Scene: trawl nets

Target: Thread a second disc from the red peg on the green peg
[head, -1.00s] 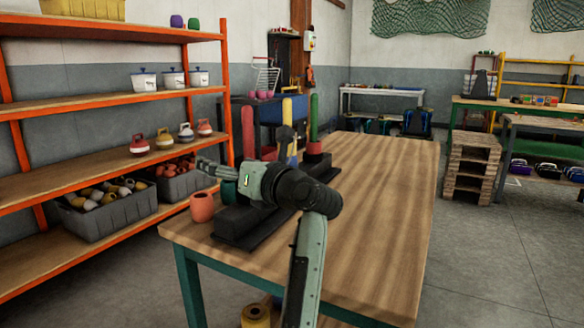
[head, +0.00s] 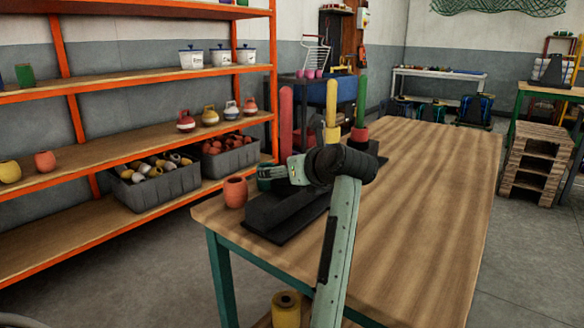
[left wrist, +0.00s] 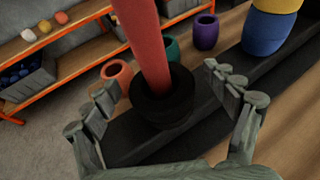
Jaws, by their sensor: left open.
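The red peg (head: 286,118) rises at the near end of the black base (head: 275,215). In the left wrist view it stands between the spread fingers of my left gripper (left wrist: 160,84), which is open. A black ring (left wrist: 162,98) sits around the peg's foot, below the fingertips; neither finger visibly touches it. The green peg (head: 361,98) is at the far end with a red disc (head: 359,134) at its foot. The yellow peg (head: 331,98) carries a yellow disc (left wrist: 278,6) above a blue disc (left wrist: 268,32). My right gripper is not in view.
An orange pot (head: 236,191), a green pot (left wrist: 171,50) and a purple pot (left wrist: 205,32) stand beside the base. The wooden table (head: 435,190) is clear on the right. Orange-framed shelves (head: 140,142) stand on the left.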

